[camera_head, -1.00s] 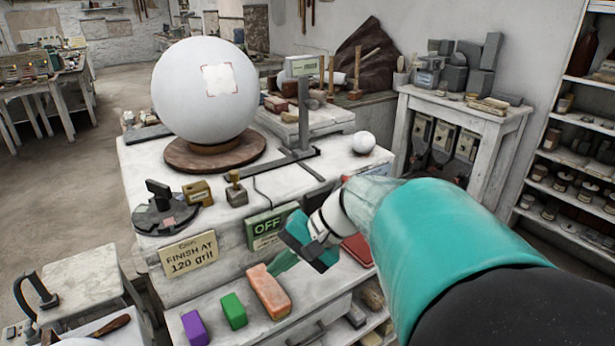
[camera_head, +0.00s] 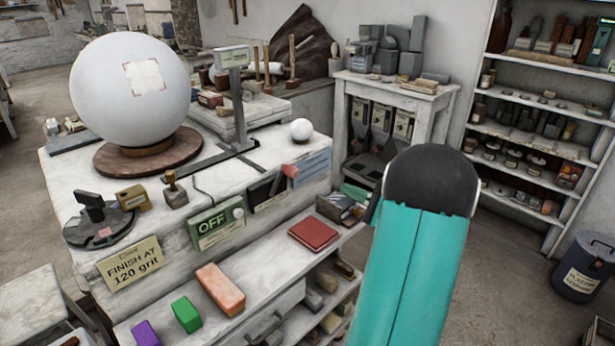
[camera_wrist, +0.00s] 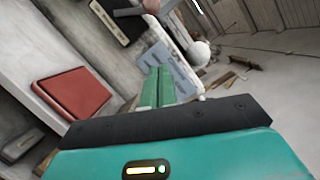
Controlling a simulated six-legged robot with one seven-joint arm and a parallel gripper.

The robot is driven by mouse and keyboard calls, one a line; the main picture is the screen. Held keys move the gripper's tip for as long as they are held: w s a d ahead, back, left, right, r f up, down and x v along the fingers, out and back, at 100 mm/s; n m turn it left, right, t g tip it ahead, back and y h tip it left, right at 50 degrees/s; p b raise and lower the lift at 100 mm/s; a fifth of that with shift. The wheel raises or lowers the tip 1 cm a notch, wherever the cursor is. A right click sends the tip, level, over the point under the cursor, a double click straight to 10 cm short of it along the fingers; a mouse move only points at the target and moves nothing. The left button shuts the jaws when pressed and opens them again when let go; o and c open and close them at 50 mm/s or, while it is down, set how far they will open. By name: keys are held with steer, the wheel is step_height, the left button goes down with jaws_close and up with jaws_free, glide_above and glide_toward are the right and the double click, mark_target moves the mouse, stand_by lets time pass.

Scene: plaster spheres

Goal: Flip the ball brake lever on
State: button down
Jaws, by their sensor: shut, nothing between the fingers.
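A dark plate (camera_head: 266,193) with a pale label is on the front face of the plaster bench. A short red-ended lever (camera_head: 289,171) sticks out at its right edge and looks like the brake lever; its setting is too small to tell. In the wrist view the dark plate (camera_wrist: 116,22) is at the top, with the lever (camera_wrist: 128,12) across its upper part. My gripper (camera_wrist: 157,85) has its green fingers together and empty, apart from the plate and lever, pointing toward a blue-grey panel (camera_wrist: 172,72). In the head view my arm mostly hides the gripper.
A large white ball (camera_head: 130,88) sits on a round wooden turntable (camera_head: 112,158). A green OFF box (camera_head: 211,226) is left of the dark plate. A red book-like block (camera_head: 313,234) lies on the lower shelf. A small white ball (camera_head: 300,129) is on the bench top.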

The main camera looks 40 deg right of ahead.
steer(key=shift+w, duration=0.1)
steer(key=w+a+r, duration=0.3)
steer(key=w+a, duration=0.3)
steer(key=w, duration=0.3)
stand_by(0.4)
steer(key=shift+w, duration=0.2)
